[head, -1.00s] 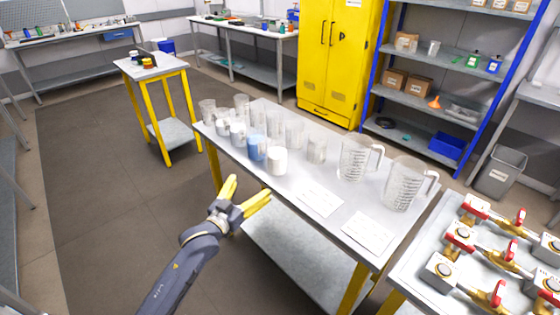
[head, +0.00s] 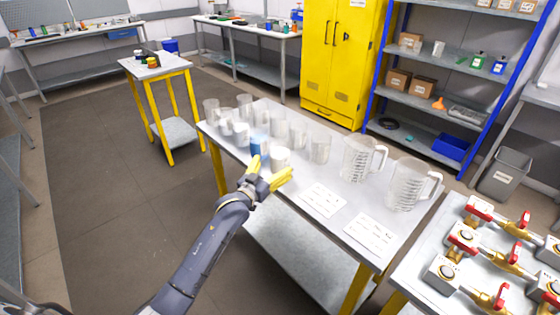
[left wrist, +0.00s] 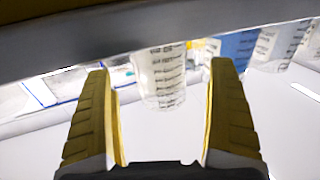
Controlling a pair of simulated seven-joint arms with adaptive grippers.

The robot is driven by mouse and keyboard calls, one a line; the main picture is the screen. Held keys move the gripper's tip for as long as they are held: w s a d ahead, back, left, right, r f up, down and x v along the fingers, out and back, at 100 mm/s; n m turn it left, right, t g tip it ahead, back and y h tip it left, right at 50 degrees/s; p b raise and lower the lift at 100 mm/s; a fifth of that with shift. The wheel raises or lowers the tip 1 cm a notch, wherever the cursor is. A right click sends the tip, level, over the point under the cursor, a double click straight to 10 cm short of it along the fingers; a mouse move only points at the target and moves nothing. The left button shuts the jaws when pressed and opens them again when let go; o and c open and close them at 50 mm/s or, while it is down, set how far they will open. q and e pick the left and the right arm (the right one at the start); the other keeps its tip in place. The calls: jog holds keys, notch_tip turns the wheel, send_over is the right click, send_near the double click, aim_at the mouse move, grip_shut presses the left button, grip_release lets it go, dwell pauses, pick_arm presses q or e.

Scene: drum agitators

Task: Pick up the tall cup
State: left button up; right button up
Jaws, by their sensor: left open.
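Several clear cups stand on the table, and the frames do not make certain which is the tall cup. Clear cups show at the right of the group (head: 319,150) and in its back row (head: 298,134). A blue-filled cup (head: 259,144) and a white-filled cup (head: 280,156) stand at the front. My left gripper (head: 268,172) is open and empty at the table's front edge, close to these two. In the left wrist view, a clear graduated cup (left wrist: 163,75) shows beyond and between the open fingers (left wrist: 162,95), apart from them. My right gripper is not in view.
Two large clear jugs with handles (head: 360,158) (head: 408,185) stand to the right on the table. Two white cards (head: 322,199) (head: 370,235) lie along its front. A bench with red-handled valves (head: 480,208) is at the right.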

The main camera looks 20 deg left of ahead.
pick_arm(q)
jog(key=shift+x, duration=2.65)
jog(key=c, duration=1.6)
jog(key=shift+o, duration=0.2)
jog(key=shift+r, duration=0.25)
notch_tip(320, 180, up, 19)
